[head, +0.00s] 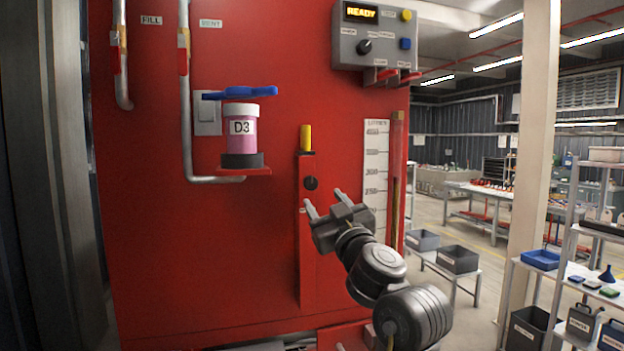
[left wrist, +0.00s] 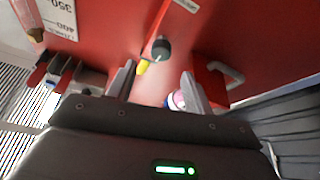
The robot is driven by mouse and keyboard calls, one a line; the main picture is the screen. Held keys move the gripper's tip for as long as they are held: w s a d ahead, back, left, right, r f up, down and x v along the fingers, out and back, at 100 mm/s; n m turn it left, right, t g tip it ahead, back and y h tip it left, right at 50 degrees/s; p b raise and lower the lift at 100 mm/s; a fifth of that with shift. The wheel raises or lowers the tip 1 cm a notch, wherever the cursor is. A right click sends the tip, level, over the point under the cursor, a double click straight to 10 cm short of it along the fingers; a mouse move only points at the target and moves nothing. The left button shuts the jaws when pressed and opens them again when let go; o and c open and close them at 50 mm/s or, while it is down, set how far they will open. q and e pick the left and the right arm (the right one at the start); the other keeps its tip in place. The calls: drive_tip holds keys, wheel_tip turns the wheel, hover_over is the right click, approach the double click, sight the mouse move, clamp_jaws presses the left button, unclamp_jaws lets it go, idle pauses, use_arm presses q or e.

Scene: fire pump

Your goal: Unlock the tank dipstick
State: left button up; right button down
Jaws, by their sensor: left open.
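The dipstick has a yellow handle (head: 306,137) standing upright at the top of a red vertical housing (head: 313,245) on the red tank wall. A round black knob (head: 311,183) sits on the housing below the handle. My left gripper (head: 324,201) is open and empty just below and in front of the knob, apart from it. In the left wrist view the knob (left wrist: 160,49) lies beyond the open fingertips (left wrist: 158,70), roughly between them, with the yellow handle (left wrist: 143,67) close by. My right gripper is out of view.
A pink container marked D3 (head: 240,135) stands on a red shelf left of the housing, under a blue handle (head: 237,93). Grey pipes (head: 187,120) run on the wall. A level scale (head: 376,165) is to the right. A control box (head: 374,38) reading READY hangs above.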

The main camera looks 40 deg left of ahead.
sight(312, 184)
use_arm(q)
drive_tip(key=p+x, duration=0.3)
drive_tip(key=x, duration=0.5)
drive_tip(key=shift+a+p, duration=0.25)
drive_tip(key=shift+p, duration=0.15)
drive_tip(key=c, duration=1)
drive_tip(key=shift+w+f+n+g+b, duration=0.1)
drive_tip(key=shift+n+g+b, duration=0.65)
drive_tip(key=shift+n, duration=0.55)
drive_tip(key=shift+f+n+g+b, duration=0.1)
drive_tip(key=shift+n+g+b, duration=0.6)
drive_tip(key=shift+n, duration=0.6)
drive_tip(key=n+g+b, duration=0.2)
drive_tip(key=n, duration=0.3)
drive_tip(key=shift+r+n, duration=0.15)
drive_tip(key=shift+n, duration=0.25)
drive_tip(key=n+g, duration=0.1)
drive_tip(key=n, duration=0.2)
drive_tip(key=shift+h+b, duration=0.35)
drive_tip(key=shift+h, duration=0.05)
drive_tip(key=n+g, duration=0.1)
drive_tip(key=n, duration=0.1)
drive_tip(key=shift+r+n+h, duration=0.1)
drive_tip(key=shift+n+h, duration=0.3)
drive_tip(key=n+h, duration=0.2)
drive_tip(key=n, duration=0.3)
drive_tip(key=shift+n, duration=0.3)
